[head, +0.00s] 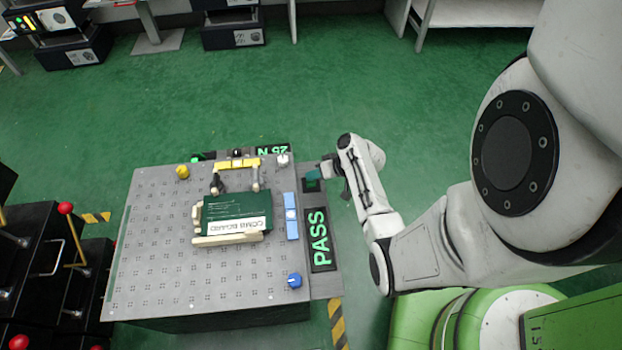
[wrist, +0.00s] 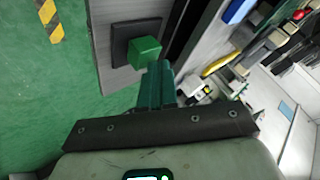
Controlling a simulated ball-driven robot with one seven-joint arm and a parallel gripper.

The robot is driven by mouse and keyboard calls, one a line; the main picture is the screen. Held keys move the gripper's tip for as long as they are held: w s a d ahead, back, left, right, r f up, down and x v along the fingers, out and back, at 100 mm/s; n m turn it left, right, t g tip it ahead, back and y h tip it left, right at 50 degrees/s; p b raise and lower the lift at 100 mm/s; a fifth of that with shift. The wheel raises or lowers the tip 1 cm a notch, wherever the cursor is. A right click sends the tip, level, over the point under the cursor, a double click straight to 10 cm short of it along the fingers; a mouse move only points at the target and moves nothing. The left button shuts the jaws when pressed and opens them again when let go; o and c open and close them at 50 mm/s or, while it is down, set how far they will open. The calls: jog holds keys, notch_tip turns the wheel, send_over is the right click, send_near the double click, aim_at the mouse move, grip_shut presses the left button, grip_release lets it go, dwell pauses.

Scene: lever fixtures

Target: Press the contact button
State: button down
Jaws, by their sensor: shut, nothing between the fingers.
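The contact button is a green block (wrist: 144,50) on a dark square plate, fixed to the grey side strip of the fixture. In the head view the button (head: 312,176) is small, above the PASS display at the table's right side. My gripper (wrist: 158,66) has teal fingers that are shut and empty. Its tips are right at the button's lower right edge in the wrist view. I cannot tell whether they touch it. In the head view my gripper (head: 326,170) is just right of the button, partly hidden by my wrist.
The PASS display (head: 320,240) is lit green. Green floor is open beyond the table.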

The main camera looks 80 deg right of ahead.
jog(key=shift+r, duration=0.1)
jog(key=shift+r+p, duration=0.8)
jog(key=shift+p, duration=0.05)
notch_tip(320, 180, up, 5)
jog(key=p, duration=0.4)
dwell(0.8)
